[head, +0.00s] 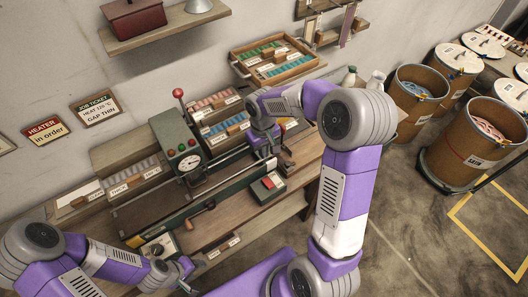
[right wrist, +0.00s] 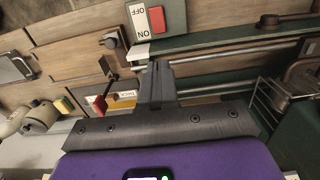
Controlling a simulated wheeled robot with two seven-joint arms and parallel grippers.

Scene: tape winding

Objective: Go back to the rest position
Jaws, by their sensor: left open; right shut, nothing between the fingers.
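My right gripper (head: 284,162) is over the right part of the workbench, close to the green winding machine (head: 150,215). In the right wrist view its dark fingers (right wrist: 156,82) are together with nothing between them. My left gripper (head: 184,276) is low at the front left, in front of the bench edge. It is open and seems empty, though its fingers are small in the head view. Both arms are purple and grey. My right arm is raised and bent over the right end of the bench.
A switch box (head: 267,187) with a red button sits on the bench near the right gripper; its ON/OFF label shows in the right wrist view (right wrist: 139,21). A wooden tray (head: 236,66) stands at the back. Brown drums (head: 455,150) stand right on open floor. A shelf (head: 165,34) hangs above.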

